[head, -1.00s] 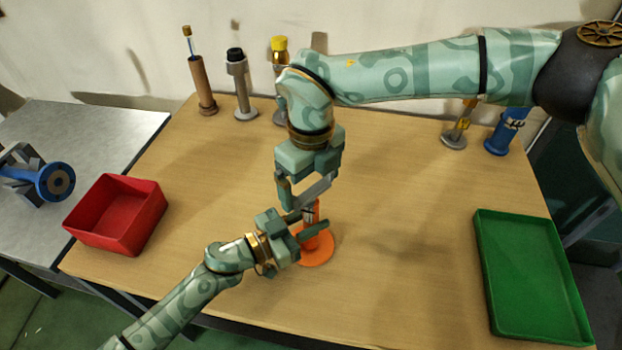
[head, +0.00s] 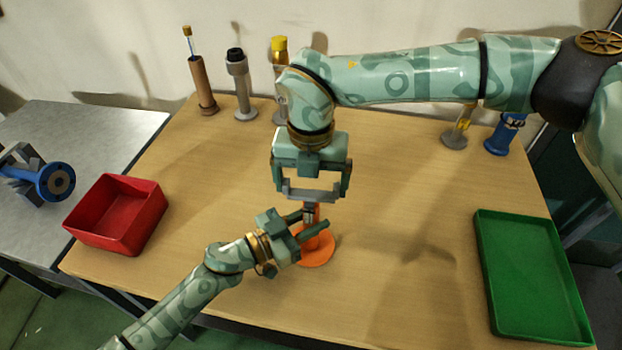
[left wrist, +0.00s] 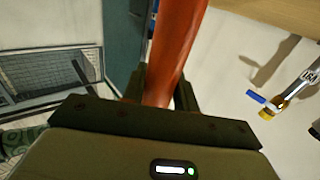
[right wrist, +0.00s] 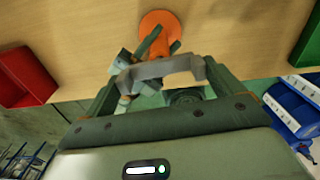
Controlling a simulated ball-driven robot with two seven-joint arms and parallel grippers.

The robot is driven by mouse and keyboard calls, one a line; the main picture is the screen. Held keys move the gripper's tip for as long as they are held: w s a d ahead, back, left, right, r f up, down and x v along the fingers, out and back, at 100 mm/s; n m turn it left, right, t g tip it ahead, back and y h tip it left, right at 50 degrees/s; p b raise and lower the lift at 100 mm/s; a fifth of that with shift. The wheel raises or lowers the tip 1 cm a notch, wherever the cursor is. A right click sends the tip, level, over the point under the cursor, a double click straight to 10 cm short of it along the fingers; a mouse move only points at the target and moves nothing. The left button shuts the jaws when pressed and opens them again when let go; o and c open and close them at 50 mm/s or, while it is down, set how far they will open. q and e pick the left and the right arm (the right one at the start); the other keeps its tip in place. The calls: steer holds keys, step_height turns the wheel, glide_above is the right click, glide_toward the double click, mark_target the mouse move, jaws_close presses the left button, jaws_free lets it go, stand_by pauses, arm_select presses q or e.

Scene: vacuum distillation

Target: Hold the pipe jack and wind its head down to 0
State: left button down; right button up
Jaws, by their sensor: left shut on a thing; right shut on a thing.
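The pipe jack stands on the wooden table on its round orange base (head: 319,254), with an orange post and a grey forked head (head: 313,190) on top. My left gripper (head: 313,226) is shut on the orange post from the lower left. The post (left wrist: 176,45) rises between its fingers in the left wrist view. My right gripper (head: 313,186) comes from above and is shut on the grey head, one finger at each end. The head (right wrist: 160,71) spans between the fingers in the right wrist view. Any scale on the jack is hidden or too small to read.
A red bin (head: 117,214) is at the left edge of the table, a green tray (head: 532,275) at the right. Several stands (head: 239,85) line the back, with a blue stand (head: 504,134) at the back right. The wood around the jack is clear.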

mark_target(312, 193)
arm_select(q)
steer(key=shift+f, duration=0.2)
arm_select(e)
steer(key=shift+w+r+m, duration=0.1)
steer(key=shift+r+m, duration=0.05)
steer(key=shift+m, duration=0.45)
steer(key=o, duration=0.7)
steer(key=shift+c, duration=0.2)
arm_select(q)
steer(key=shift+s, duration=0.1)
steer(key=shift+r, duration=0.1)
arm_select(e)
step_height(312, 193, up, 12)
